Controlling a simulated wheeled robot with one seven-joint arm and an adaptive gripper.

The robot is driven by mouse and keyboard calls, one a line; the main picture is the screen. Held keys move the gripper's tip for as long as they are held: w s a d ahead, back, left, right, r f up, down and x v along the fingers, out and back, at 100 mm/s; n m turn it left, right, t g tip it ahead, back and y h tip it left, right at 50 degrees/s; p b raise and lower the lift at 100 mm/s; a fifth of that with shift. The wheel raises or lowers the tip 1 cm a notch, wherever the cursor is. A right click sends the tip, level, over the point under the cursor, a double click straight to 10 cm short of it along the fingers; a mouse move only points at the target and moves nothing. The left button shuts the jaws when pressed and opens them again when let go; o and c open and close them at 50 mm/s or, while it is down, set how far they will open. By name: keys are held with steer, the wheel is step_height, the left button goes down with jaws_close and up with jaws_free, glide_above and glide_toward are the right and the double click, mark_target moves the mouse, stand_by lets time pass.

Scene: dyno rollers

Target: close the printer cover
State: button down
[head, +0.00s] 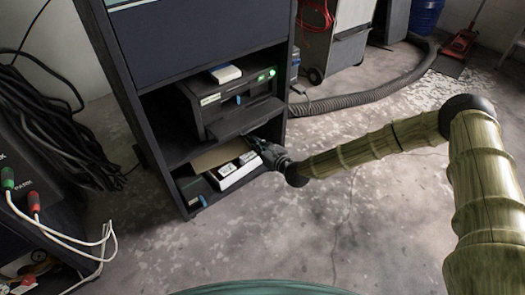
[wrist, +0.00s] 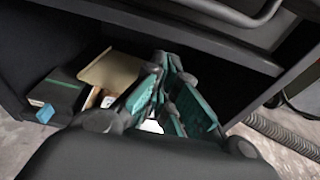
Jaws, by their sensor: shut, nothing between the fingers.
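The dark printer (head: 228,98) stands on the middle shelf of the cabinet in the head view, with a green light at its right. A dark flap or tray (head: 245,119) juts from its lower front, seemingly the lowered cover. My gripper (head: 252,141) is shut and empty, just below and in front of this flap, near the shelf edge. I cannot tell whether it touches anything. In the wrist view my gripper's fingers (wrist: 166,58) are together, pointing into the lower compartment under the shelf edge. A dark grey curved part (wrist: 225,12) shows above the shelf, probably of the printer.
The shelf edge (wrist: 190,38) crosses above my fingers. The lower compartment holds an open carton (head: 236,171) and a dark box (wrist: 57,92). A white box (head: 225,73) lies on the printer. A ribbed hose (head: 350,99) runs along the floor. The floor in front is clear.

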mark_target(250, 121)
steer(key=shift+s+d+r, duration=0.1)
steer(key=shift+s+r, duration=0.05)
steer(key=shift+r, duration=0.85)
steer(key=shift+s+d+r, duration=0.1)
steer(key=shift+r, duration=0.85)
steer(key=shift+s+r+g+p, duration=0.1)
steer(key=shift+r+g+p, duration=0.25)
steer(key=shift+p, duration=0.3)
